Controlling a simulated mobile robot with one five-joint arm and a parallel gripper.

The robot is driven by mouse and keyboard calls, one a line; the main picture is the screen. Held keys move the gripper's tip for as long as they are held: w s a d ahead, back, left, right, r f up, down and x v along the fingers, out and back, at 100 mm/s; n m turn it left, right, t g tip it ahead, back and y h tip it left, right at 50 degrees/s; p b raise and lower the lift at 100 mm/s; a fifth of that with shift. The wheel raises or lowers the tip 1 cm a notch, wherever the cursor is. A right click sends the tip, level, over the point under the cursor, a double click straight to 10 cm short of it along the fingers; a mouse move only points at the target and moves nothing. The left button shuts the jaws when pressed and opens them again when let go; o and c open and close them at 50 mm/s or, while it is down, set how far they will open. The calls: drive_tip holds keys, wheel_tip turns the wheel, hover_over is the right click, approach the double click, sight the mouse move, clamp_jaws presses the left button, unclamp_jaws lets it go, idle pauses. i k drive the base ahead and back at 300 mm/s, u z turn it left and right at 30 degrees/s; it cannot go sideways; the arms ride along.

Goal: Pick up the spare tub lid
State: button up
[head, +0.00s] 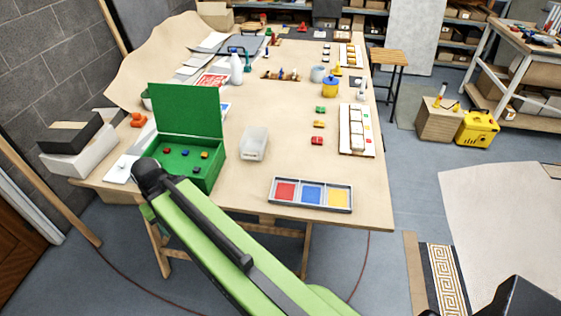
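A clear whitish tub (254,143) stands on the table right of the green box. I cannot single out a spare tub lid with certainty. A flat white piece (121,169) lies at the table's left front edge, left of the green box; it is too small to tell if it is a lid. My green arm reaches from the bottom of the view to the front of the green box and covers part of it. The arm's dark rounded end shows there, but no gripper fingers are visible.
The open green box (183,178) holds several small coloured blocks. A grey tray (311,195) with red, blue and yellow squares lies at the front of the table (362,205).

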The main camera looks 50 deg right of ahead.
sight(119, 174)
drive_tip(key=u, duration=0.05)
drive_tip(key=k, duration=0.85)
drive_tip(key=z, duration=0.85)
drive_tip(key=i, duration=0.95)
drive_tip(key=z, duration=0.05)
